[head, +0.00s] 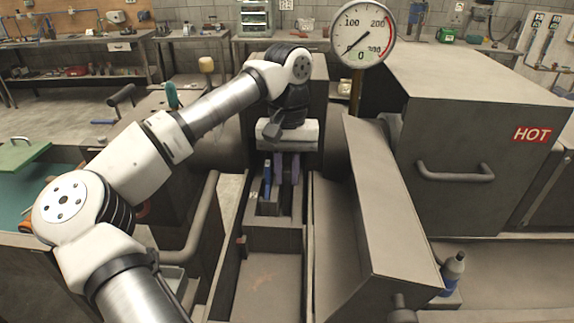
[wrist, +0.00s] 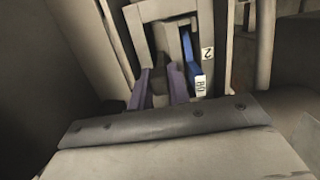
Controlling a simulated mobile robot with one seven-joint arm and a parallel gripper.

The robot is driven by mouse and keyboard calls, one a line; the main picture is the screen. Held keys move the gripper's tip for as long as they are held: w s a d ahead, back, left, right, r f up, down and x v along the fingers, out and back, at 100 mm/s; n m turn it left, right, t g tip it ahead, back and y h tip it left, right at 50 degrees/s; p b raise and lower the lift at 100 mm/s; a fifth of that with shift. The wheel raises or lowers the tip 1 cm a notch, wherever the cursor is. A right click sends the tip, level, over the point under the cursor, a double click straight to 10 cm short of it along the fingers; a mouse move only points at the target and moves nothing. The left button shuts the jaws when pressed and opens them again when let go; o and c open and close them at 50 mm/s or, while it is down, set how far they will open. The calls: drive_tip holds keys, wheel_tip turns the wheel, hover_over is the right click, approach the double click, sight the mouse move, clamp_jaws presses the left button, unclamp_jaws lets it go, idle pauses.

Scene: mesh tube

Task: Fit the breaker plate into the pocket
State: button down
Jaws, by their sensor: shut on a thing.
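My gripper (head: 285,175) points down into the narrow channel between the dark machine walls. In the wrist view, its two purple fingers (wrist: 159,84) stand close together with a dark piece between them. I take this piece for the breaker plate, but it is mostly hidden and its outline is unclear. A grey upright frame (wrist: 132,35) rises just beyond the fingers in the wrist view. A blue strip (wrist: 194,55) with white labels, one marked 2, stands beside the fingers; the blue also shows in the head view (head: 267,178). I cannot make out the pocket clearly.
A long grey open cover (head: 380,205) flanks the channel on the right, next to a large box marked HOT (head: 470,130). A pressure gauge (head: 363,33) stands behind. A blue bottle (head: 453,270) is at lower right. The channel floor (head: 265,285) in front is clear.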

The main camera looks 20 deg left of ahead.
drive_tip(key=shift+r, duration=0.15)
drive_tip(key=c, duration=1.3)
unclamp_jaws()
drive_tip(key=shift+f, duration=0.2)
drive_tip(key=shift+r, duration=0.1)
drive_tip(key=r, duration=0.4)
drive_tip(key=w+r, duration=0.1)
drive_tip(key=r, duration=0.7)
drive_tip(key=shift+w+a+b, duration=0.15)
drive_tip(key=shift+b, duration=0.25)
